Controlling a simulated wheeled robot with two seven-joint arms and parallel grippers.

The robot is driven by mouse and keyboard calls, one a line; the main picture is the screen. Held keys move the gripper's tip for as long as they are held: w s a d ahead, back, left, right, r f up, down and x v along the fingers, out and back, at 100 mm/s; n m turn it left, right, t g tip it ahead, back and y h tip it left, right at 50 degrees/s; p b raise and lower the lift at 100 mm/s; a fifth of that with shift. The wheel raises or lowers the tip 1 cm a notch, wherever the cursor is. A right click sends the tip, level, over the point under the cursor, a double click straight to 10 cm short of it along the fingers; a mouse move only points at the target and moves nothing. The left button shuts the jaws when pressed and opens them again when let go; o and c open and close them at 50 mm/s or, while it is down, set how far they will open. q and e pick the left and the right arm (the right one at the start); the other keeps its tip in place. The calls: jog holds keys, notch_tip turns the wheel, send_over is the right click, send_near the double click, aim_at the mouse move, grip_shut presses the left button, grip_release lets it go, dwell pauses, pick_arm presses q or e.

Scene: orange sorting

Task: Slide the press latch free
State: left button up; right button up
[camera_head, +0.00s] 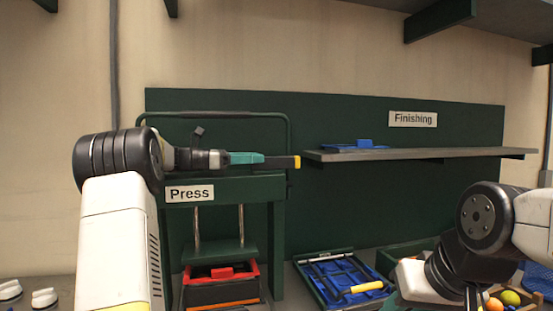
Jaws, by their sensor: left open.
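The dark green press (262,190) stands left of centre, with a white "Press" label, two metal rods and a plate below its top beam. A tubular frame (288,130) rises above it. My left gripper (296,162) reaches in from the left across the front of the top beam, pointing right, with its yellow tip near the frame's right upright. It is open; I see nothing held in it. I cannot tell if it touches the press. I cannot make out the latch; my gripper may hide it. My right arm is at the lower right, its gripper out of view.
A red and black tray (258,276) sits under the press plate. Right of it lies a blue-lined tray (303,262) with tools. A grey shelf (470,154) labelled "Finishing" holds a blue item. Fruit (510,297) lies at the lower right.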

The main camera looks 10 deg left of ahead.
aim_at(275, 163)
pick_arm(q)
jog(key=shift+x, duration=2.4)
jog(key=shift+c, duration=0.4)
grip_shut()
